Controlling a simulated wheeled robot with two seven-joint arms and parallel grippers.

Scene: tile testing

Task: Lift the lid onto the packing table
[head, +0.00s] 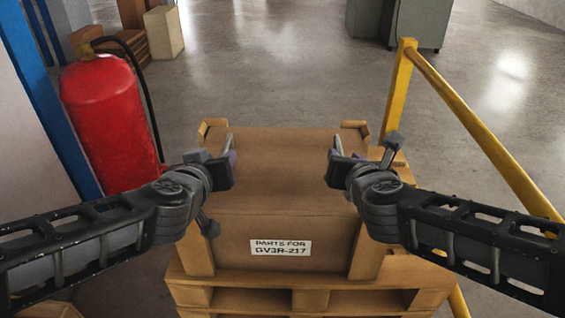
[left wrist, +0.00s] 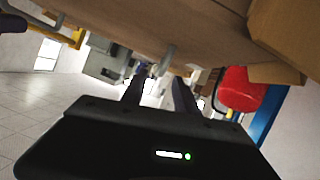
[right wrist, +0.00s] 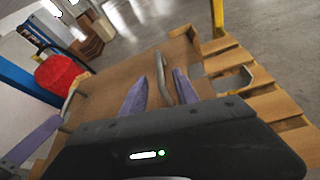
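A brown lid (head: 285,185) lies on a brown box (head: 335,250) labelled "PARTS FOR GV3R-217". It has grey bar handles near its left and right sides. My left gripper (head: 230,160) is at the lid's left side. In the left wrist view its fingers (left wrist: 160,88) are apart, with a grey handle (left wrist: 167,57) beyond and between them. My right gripper (head: 338,160) is at the lid's right side. In the right wrist view its purple fingers (right wrist: 158,90) are apart, with a handle (right wrist: 159,72) between them. I cannot tell whether either finger touches a handle. No packing table is identifiable.
The box stands on a wooden pallet (head: 305,298), with wooden corner pieces around it. A red fire extinguisher (head: 105,125) and blue post (head: 55,100) stand at left. A yellow railing (head: 480,130) runs along the right. The floor (head: 270,60) behind is open.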

